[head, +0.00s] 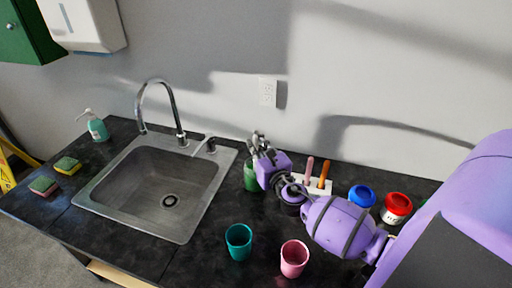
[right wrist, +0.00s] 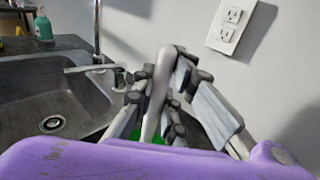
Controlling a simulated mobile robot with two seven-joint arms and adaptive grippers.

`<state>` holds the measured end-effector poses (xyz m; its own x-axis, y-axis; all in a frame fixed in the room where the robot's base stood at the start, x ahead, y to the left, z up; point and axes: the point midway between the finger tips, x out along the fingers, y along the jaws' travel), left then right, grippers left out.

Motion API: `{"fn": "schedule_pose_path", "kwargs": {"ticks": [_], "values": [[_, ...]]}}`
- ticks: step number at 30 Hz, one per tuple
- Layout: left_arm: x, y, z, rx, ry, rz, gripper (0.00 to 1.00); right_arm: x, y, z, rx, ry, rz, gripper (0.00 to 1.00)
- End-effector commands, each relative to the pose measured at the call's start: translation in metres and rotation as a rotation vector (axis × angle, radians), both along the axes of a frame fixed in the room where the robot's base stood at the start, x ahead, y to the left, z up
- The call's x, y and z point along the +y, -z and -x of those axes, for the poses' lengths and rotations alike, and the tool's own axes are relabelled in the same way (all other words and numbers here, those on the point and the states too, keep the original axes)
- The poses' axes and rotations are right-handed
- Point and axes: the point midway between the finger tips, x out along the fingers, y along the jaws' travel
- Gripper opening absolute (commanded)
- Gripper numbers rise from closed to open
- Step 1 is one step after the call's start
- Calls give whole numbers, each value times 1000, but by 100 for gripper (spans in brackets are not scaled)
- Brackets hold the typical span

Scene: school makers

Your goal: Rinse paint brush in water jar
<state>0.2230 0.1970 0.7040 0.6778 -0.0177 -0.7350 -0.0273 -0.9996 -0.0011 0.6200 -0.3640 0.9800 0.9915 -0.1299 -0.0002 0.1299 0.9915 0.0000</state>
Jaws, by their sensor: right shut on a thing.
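My right gripper (head: 258,143) is shut on a slim pale handle (right wrist: 158,95), which stands steeply between its fingers in the right wrist view. I take it for the paint brush; its bristles are hidden. A green cup (head: 250,180) stands just below this gripper, right of the sink, partly covered by it. A bit of green (right wrist: 150,138) also shows below the fingers in the right wrist view. I cannot tell whether the brush tip is inside the cup, nor see any water. My left gripper is not in view.
A white holder (head: 326,188) with a pink and an orange handle stands behind my arm. A teal cup (head: 238,242) and pink cup (head: 293,258) stand in front. Blue (head: 362,196) and red-lidded (head: 397,207) pots are at right. The sink (head: 150,190) and faucet (head: 160,105) are left.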

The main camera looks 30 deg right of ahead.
Motion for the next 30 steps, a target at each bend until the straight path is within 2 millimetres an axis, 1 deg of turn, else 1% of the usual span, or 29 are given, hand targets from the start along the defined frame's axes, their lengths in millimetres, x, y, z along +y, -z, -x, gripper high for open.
{"fn": "schedule_pose_path", "kwargs": {"ticks": [1,6,11,15,18,19,23,30], "values": [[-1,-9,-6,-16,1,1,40,0,-12,-1,-9,0,0,0],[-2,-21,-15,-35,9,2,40,0,-25,-1,-11,0,-1,0],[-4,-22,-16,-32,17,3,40,0,-32,-1,-7,0,0,0],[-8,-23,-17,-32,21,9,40,0,-42,0,-7,0,0,0],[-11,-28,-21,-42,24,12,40,0,-50,0,-8,0,1,0],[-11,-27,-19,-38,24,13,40,0,-51,0,-7,-1,2,0],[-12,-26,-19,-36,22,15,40,0,-56,0,-3,-1,0,0],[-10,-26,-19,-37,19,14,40,0,-73,0,-2,-1,1,0]]}}
